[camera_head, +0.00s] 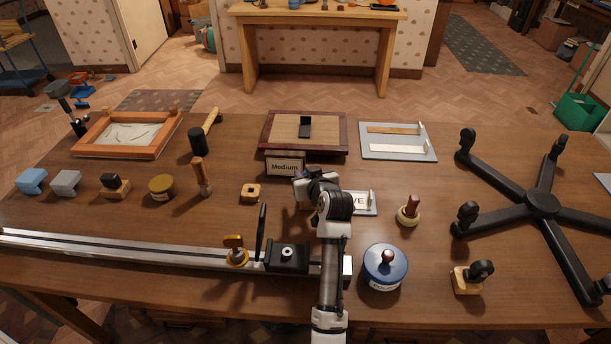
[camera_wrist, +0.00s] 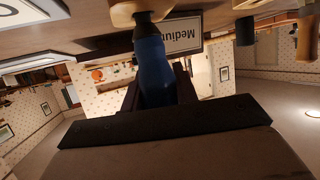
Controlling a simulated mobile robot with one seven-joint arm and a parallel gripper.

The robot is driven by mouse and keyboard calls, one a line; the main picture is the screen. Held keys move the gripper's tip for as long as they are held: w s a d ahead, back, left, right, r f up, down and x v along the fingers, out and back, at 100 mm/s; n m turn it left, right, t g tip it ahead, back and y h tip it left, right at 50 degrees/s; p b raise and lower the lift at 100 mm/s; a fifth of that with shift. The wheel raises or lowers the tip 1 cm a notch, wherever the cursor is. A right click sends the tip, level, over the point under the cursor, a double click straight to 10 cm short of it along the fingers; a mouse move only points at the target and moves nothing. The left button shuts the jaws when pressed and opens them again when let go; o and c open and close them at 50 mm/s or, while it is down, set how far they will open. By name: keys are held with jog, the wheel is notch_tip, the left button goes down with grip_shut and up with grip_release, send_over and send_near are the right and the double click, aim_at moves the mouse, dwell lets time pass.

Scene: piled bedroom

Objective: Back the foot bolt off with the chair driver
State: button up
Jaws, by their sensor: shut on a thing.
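My gripper (camera_head: 312,188) is at the middle of the table, just in front of the "Medium" sign (camera_head: 284,168). It is shut on a blue tapered handle (camera_wrist: 152,70), which fills the middle of the wrist view; I cannot tell for sure that this is the chair driver. The handle's far end meets a dark collar beside a pale wooden piece (camera_wrist: 140,10); the tip is hidden. A black foot block (camera_head: 287,257) with a silver round bolt head (camera_head: 287,251) sits on the metal rail (camera_head: 130,252), in front of and left of my gripper.
A black upright plate (camera_head: 262,230) and brass knob (camera_head: 235,250) stand left of the bolt. A blue lidded pot (camera_head: 385,268) is right of my arm. A black five-legged chair base (camera_head: 541,205) lies at the right.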

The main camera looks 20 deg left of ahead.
jog(key=shift+s+r, duration=0.1)
jog(key=shift+r, duration=0.15)
jog(key=shift+f, duration=0.2)
jog(key=o, duration=1)
